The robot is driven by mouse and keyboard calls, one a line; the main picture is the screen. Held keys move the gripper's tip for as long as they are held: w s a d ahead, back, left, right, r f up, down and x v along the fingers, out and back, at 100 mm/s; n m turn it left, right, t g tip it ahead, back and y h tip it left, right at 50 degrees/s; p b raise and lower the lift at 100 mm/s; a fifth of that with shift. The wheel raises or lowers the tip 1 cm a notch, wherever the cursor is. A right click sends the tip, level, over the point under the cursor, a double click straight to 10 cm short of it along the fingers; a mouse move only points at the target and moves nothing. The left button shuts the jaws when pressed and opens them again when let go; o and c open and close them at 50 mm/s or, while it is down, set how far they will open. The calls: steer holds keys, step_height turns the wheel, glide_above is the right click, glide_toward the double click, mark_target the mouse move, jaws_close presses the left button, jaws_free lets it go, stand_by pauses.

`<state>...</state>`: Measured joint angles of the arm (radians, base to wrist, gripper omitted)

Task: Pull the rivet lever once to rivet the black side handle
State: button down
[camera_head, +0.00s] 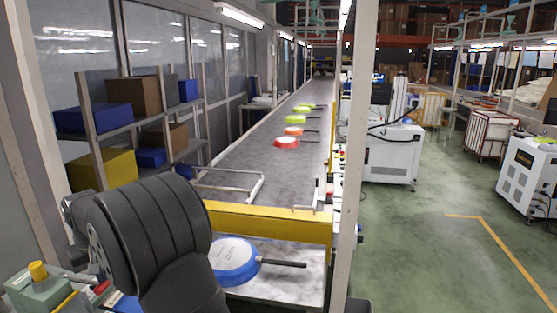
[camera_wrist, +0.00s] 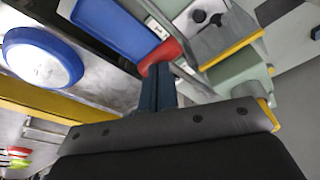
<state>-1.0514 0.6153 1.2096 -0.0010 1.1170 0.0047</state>
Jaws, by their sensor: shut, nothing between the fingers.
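A blue pan (camera_head: 234,262) with a pale grey base lies upside down on the near table, its long black handle (camera_head: 283,263) pointing right. It also shows in the wrist view (camera_wrist: 42,58). My arm hides the pan's left edge in the head view, and I cannot make out a black side handle. A grey-green machine (camera_head: 38,291) with a yellow knob (camera_head: 38,270) stands at lower left; it is also in the wrist view (camera_wrist: 228,90). My gripper (camera_wrist: 158,70) is shut and empty, its tips close to a red part (camera_wrist: 162,55). I cannot tell if they touch or whether this is the lever.
A yellow beam (camera_head: 270,223) crosses behind the pan. Beyond it, the conveyor (camera_head: 255,145) carries several coloured pans. A shelf with boxes (camera_head: 108,118) stands left and a pale post (camera_head: 352,170) right.

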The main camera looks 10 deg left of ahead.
steer(key=w+a+v, duration=0.1)
steer(key=a+v, duration=0.1)
steer(key=v, duration=1.4)
steer(key=shift+w+r, duration=0.35)
steer(key=shift+r, duration=0.15)
steer(key=shift+d+f, duration=0.1)
steer(key=x, duration=0.6)
steer(key=s+x, duration=0.1)
steer(key=x, duration=0.2)
steer(key=shift+d+f, duration=0.3)
steer(key=shift+f, duration=0.25)
